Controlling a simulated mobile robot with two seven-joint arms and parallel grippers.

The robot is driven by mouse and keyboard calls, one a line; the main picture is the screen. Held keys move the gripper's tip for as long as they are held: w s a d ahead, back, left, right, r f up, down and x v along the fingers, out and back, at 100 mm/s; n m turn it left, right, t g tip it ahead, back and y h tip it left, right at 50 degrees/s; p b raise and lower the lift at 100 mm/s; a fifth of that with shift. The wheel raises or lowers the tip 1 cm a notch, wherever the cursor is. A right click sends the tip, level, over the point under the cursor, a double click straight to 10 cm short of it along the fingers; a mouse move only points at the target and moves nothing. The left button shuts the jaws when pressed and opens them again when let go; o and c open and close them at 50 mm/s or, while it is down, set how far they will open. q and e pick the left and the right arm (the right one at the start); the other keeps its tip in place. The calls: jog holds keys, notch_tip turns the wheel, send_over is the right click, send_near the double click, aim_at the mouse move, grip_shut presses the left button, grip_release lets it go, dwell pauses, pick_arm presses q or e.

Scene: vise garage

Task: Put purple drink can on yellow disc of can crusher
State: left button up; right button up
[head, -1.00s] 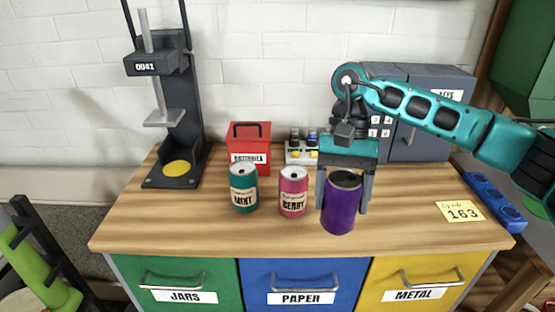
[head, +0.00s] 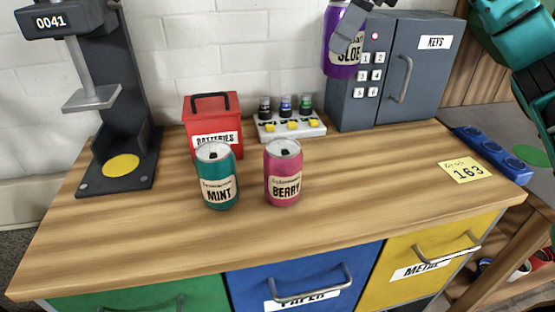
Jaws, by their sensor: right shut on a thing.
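The purple can (head: 328,62), with a label ending in "SLOE", is held up at the top of the head view, in front of the key cabinet. My right gripper (head: 350,40) is shut on it; its upper part is cut off by the frame's top edge. The dark can crusher (head: 120,80) marked 0041 stands at the left back of the bench. Its yellow disc (head: 121,166) lies bare on the base, under the raised grey press plate (head: 91,97). The can is well to the right of the disc and higher. My left gripper is not in view.
A green MINT can (head: 216,178) and a pink BERRY can (head: 283,175) stand mid-bench. Behind them are a red batteries box (head: 213,122) and a white tray with small bottles (head: 290,127). The key cabinet (head: 390,70) stands at right. The front of the wooden bench (head: 150,240) is clear.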

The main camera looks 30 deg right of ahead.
jog(key=shift+d+f, duration=0.1)
jog(key=shift+f, duration=0.3)
pick_arm(q)
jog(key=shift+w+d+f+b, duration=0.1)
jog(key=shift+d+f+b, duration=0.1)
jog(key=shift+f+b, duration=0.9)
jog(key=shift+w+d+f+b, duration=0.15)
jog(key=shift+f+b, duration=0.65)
jog(key=shift+b, duration=0.5)
pick_arm(e)
jog(key=shift+f, duration=9.45)
jog(key=shift+f, duration=0.15)
jog(key=o, duration=1)
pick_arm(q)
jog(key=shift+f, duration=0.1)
